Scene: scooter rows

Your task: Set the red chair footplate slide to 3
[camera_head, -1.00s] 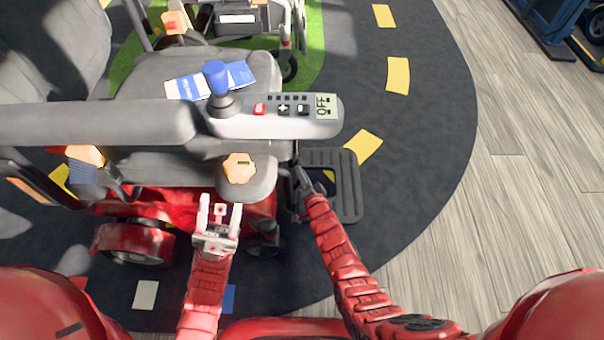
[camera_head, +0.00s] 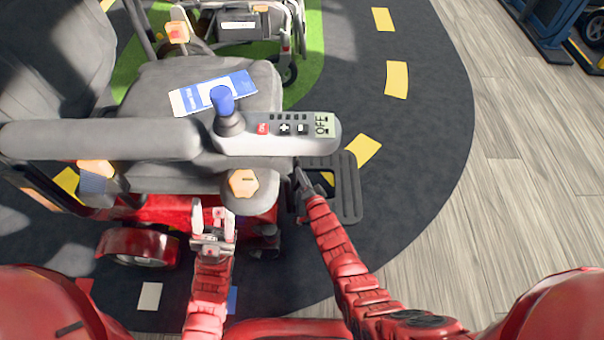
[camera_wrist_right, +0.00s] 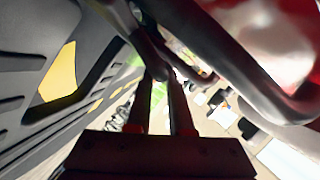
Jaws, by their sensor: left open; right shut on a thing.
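The red chair (camera_head: 185,211) stands at the left with its grey seat and armrest. Its dark slotted footplate (camera_head: 349,190) sticks out to the right below the control console; it also fills the left of the right wrist view (camera_wrist_right: 35,75). My right gripper (camera_head: 302,182) is at the footplate's inner edge, under the console. It is shut on a dark bar (camera_wrist_right: 155,62) there; the exact part is hard to make out. No slide scale or number is readable. My left gripper (camera_head: 213,222) is open and empty in front of the chair, below an orange knob (camera_head: 243,183).
The console (camera_head: 275,133) with blue joystick (camera_head: 222,103) and OFF display overhangs my right gripper. A blue-white leaflet (camera_head: 212,92) lies on the seat. Another wheelchair (camera_head: 250,22) stands behind.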

